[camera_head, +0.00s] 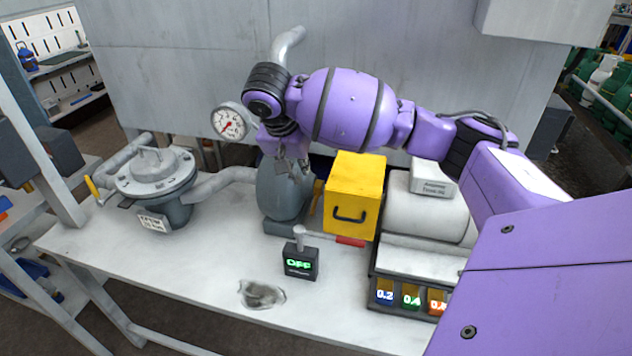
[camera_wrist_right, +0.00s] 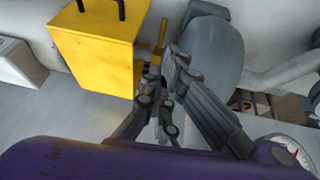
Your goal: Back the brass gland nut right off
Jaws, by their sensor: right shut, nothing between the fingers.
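My right gripper (camera_head: 288,168) is shut and empty, beside the top of a grey rounded vessel (camera_head: 283,192) on the bench. In the right wrist view, the gripper's fingertips (camera_wrist_right: 163,66) are close to a thin brass-coloured part (camera_wrist_right: 161,37), between the yellow box and the grey vessel (camera_wrist_right: 212,50). In the head view a small brass-coloured part (camera_head: 317,190) shows between the vessel and the box. I cannot make out the gland nut clearly; the fingers hide part of that area. I cannot tell whether the fingers touch the brass-coloured part. My left gripper is not in view.
A yellow box (camera_head: 352,190) with a black handle stands just right of the vessel. A lidded grey housing (camera_head: 155,180) and a gauge (camera_head: 229,122) are at left. The bench's front left is largely clear.

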